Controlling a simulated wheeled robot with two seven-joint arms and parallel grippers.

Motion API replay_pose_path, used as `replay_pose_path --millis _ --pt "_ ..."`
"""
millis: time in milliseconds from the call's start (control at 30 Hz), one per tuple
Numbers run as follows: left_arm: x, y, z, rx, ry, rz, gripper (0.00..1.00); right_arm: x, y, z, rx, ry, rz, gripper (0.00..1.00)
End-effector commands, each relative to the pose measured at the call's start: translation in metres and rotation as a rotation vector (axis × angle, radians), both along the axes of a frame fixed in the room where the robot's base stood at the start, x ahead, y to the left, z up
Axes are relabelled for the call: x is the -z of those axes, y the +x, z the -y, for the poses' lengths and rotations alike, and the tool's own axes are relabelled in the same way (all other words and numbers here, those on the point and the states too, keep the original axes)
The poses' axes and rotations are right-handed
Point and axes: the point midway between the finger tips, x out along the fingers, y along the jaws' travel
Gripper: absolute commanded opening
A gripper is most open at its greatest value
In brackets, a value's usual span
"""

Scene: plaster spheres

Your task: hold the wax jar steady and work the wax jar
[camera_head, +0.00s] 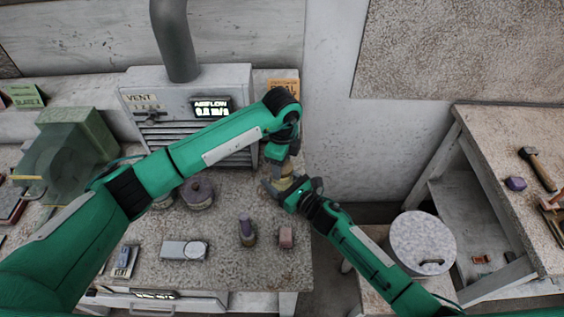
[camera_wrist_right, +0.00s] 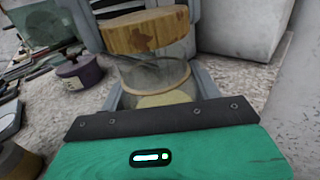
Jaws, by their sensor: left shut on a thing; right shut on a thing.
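In the head view the jar (camera_head: 284,183) is small and mostly hidden between my two grippers, over the right part of the workbench. My right gripper (camera_head: 283,190) is shut on the jar's body, coming in from the lower right; its fingers show beside the glass in the wrist view. My left gripper (camera_head: 281,170) comes down from above and is shut on the lid, with grey fingers either side of it.
A vent unit (camera_head: 190,105) stands behind. A round grey-lidded bin (camera_head: 422,242) and a side table (camera_head: 510,150) are at right.

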Motion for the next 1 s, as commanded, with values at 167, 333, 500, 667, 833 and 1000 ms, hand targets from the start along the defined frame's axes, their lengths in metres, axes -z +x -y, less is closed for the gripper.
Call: replay_pose_path --millis 167,333,500,667,833,1000 --pt "-0.013 0.0 0.0 0.001 0.0 0.001 0.27 0.0 0.0 0.0 0.0 0.0 -0.001 0.0" --pt "-0.035 0.001 0.0 0.001 -0.001 0.002 0.27 0.0 0.0 0.0 0.0 0.0 -0.001 0.0" --pt "-0.04 0.0 0.0 0.0 -0.001 0.0 0.27 0.0 0.0 0.0 0.0 0.0 -0.001 0.0" --pt "-0.04 0.0 0.0 0.0 -0.001 0.0 0.27 0.0 0.0 0.0 0.0 0.0 -0.001 0.73" --pt "-0.04 0.0 0.0 0.0 0.0 0.0 0.27 0.0 0.0 0.0 0.0 0.001 -0.001 0.88" --pt "-0.04 0.0 0.0 0.0 0.0 0.0 0.27 0.0 0.0 0.0 0.0 0.0 0.0 0.88"
